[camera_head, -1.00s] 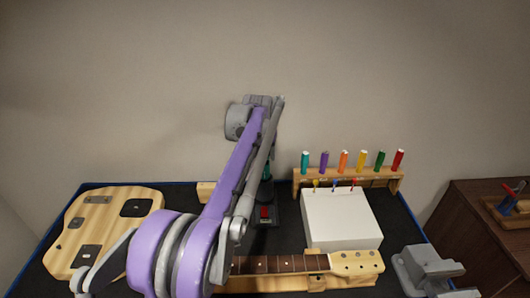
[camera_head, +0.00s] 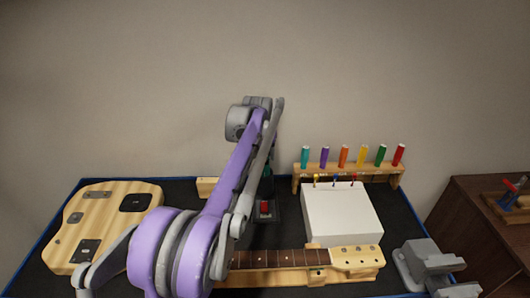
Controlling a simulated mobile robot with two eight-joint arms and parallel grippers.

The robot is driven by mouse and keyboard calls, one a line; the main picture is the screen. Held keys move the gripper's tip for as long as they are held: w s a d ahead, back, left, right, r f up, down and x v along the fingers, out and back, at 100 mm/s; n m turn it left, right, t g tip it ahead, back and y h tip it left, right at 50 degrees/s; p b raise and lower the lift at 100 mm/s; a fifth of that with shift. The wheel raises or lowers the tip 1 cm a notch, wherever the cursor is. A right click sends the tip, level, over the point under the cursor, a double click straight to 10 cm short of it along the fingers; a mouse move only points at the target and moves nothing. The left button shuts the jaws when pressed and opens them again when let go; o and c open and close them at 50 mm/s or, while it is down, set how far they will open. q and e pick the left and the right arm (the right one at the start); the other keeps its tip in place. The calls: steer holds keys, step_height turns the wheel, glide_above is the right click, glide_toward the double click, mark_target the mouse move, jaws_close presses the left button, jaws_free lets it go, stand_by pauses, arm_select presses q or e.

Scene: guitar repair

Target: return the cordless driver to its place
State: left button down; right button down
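The cordless driver (camera_head: 265,207) seems to be the dark thing with a red part and a bit of teal that shows just right of my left arm, near the back middle of the bench. Most of it is hidden behind the arm, and I cannot tell whether it is held or standing in a holder. My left arm reaches from the lower left to the back of the bench, and its gripper is hidden behind its own links. My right gripper is not in the picture.
A wooden rack (camera_head: 350,171) with several coloured-handled tools stands at the back right. A white box (camera_head: 341,216) is before it. A guitar neck (camera_head: 290,259) lies in front, a guitar body (camera_head: 108,218) at left, a grey vise (camera_head: 427,266) at the right front corner.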

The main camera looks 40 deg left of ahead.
arm_select(q)
steer(key=shift+f, duration=0.6)
steer(key=shift+c, duration=1.5)
jaws_free()
steer(key=v, duration=1.1)
